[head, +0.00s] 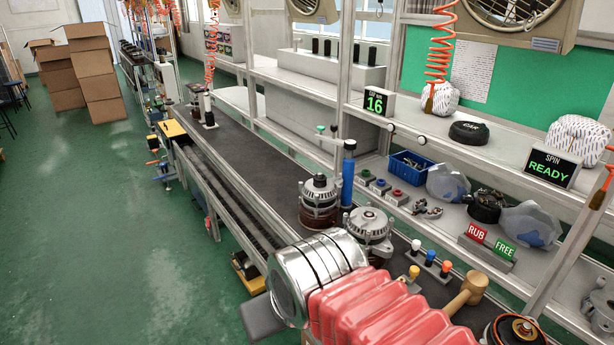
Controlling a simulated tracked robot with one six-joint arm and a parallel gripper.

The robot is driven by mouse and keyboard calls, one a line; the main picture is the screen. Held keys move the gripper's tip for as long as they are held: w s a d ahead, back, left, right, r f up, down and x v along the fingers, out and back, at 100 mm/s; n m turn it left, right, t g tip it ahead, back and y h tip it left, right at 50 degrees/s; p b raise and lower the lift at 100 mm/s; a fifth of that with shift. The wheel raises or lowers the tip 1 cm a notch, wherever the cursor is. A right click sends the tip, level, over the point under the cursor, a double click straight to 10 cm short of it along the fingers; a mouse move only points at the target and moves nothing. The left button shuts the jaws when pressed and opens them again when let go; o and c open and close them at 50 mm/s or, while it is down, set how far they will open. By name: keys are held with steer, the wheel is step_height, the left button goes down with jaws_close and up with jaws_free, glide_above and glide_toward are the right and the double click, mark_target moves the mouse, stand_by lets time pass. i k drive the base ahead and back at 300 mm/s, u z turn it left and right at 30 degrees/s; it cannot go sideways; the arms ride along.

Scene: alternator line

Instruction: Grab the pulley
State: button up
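I cannot pick out a loose pulley with certainty. One alternator (319,203) stands upright on the dark conveyor, with a small round part on its top. A second alternator (368,234) stands closer, also with a round part on top; its lower side is partly hidden by my arm. A dark round part with a copper-coloured centre (517,330) is cut off at the bottom right edge; I cannot tell what it is. My arm, with a red ribbed sleeve and a silver cylinder, covers the lower middle. My gripper's fingers do not show.
The conveyor belt (248,150) runs away to the back left. A blue upright cylinder (348,178) stands close beside the alternators. A wooden mallet (466,292) and coloured knobs (430,258) are right of my arm. A shelf with a blue bin (411,167) borders the right.

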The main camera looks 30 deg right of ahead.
mark_target(317, 183)
steer(key=z, duration=0.05)
steer(key=i, duration=1.1)
